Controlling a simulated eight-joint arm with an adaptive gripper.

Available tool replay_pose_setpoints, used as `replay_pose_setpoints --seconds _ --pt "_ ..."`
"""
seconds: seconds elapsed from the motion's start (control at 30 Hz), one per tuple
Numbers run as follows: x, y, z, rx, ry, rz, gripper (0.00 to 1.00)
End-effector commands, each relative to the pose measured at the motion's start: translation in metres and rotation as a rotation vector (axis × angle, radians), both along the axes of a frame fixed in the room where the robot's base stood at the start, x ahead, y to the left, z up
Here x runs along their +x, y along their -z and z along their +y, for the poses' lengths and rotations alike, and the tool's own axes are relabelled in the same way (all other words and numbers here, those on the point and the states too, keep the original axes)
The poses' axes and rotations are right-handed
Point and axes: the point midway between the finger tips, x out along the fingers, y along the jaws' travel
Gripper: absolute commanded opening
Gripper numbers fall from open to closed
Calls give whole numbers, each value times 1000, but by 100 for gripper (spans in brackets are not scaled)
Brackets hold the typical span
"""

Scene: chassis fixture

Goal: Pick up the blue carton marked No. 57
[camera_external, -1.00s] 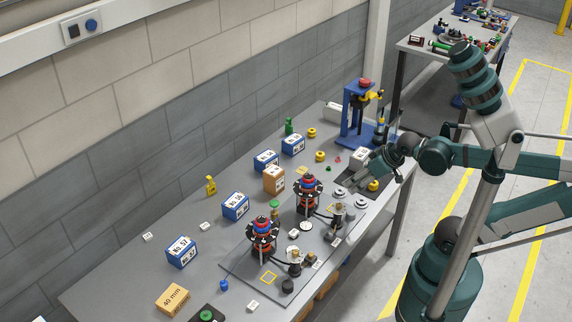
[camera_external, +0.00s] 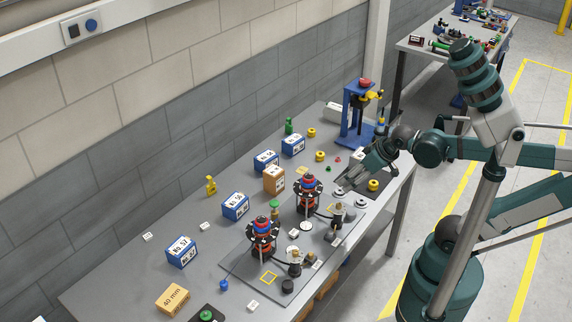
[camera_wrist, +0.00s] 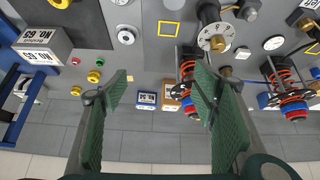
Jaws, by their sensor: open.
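The blue carton marked No. 57 (camera_external: 181,252) stands on the grey bench, toward its near-left end, in the external view. It has a white label band with the number on it. I cannot pick it out in the wrist view. My gripper (camera_external: 350,182) is far to the right of the carton, above the bench's right part near the blue press. In the wrist view my gripper (camera_wrist: 161,74) is open, its two green fingers wide apart with nothing held between them.
Other blue cartons (camera_external: 235,206) and a brown carton (camera_external: 274,180) stand along the bench. A 40 mm box (camera_external: 172,298) lies near No. 57. Two spring fixtures (camera_external: 262,237) rise between the gripper and No. 57. The blue press (camera_external: 347,137) stands behind the gripper.

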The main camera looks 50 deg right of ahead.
Motion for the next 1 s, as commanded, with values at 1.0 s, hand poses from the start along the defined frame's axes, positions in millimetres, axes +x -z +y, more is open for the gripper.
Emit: replay_pose_setpoints --seconds 1.0 --pt "144 -92 101 -151 -404 151 59"
